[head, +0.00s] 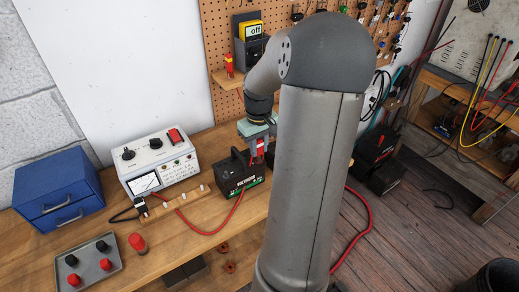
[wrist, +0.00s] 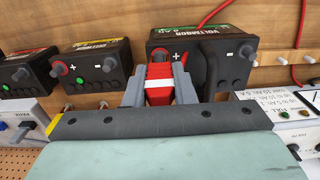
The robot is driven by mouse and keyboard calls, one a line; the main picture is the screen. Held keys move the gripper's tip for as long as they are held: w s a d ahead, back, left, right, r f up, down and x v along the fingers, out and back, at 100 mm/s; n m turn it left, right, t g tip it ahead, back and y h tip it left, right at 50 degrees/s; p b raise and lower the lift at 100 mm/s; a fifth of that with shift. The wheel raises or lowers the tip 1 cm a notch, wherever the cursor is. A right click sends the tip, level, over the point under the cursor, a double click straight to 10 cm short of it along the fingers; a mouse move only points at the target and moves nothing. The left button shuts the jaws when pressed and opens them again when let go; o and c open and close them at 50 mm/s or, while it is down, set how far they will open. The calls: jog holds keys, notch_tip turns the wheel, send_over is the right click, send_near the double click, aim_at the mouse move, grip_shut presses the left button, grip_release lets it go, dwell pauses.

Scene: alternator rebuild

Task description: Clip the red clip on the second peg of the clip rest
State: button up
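My gripper (wrist: 160,92) has its two grey fingers against the sides of the red clip (wrist: 159,76), which shows between them. The clip's front end is at the plus post of the Voltabor battery (wrist: 220,68); I cannot tell whether its jaws bite the post. In the head view my gripper (head: 258,140) is over the right side of the battery (head: 240,176), with the red clip (head: 260,149) below it. The clip rest (head: 180,203) is a wooden strip with short pegs, left of the battery. A black clip (head: 140,206) is at its left end.
The tester (head: 158,160) with a meter stands behind the clip rest. A blue drawer box (head: 58,188) and a grey tray (head: 92,262) with red and black caps are at left. A red cap (head: 137,243) stands before the rest. A red lead (head: 218,225) crosses the bench.

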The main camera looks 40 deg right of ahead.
jog(key=shift+r, duration=0.15)
jog(key=shift+r+p, duration=1.65)
jog(key=shift+r, duration=0.2)
jog(key=shift+r, duration=0.2)
notch_tip(320, 180, up, 5)
jog(key=shift+r+p, duration=0.2)
jog(key=shift+p, duration=0.8)
jog(key=b, duration=0.3)
send_over(164, 203)
notch_tip(164, 203, down, 16)
jog(key=b, duration=1.1)
jog(key=shift+r, duration=0.25)
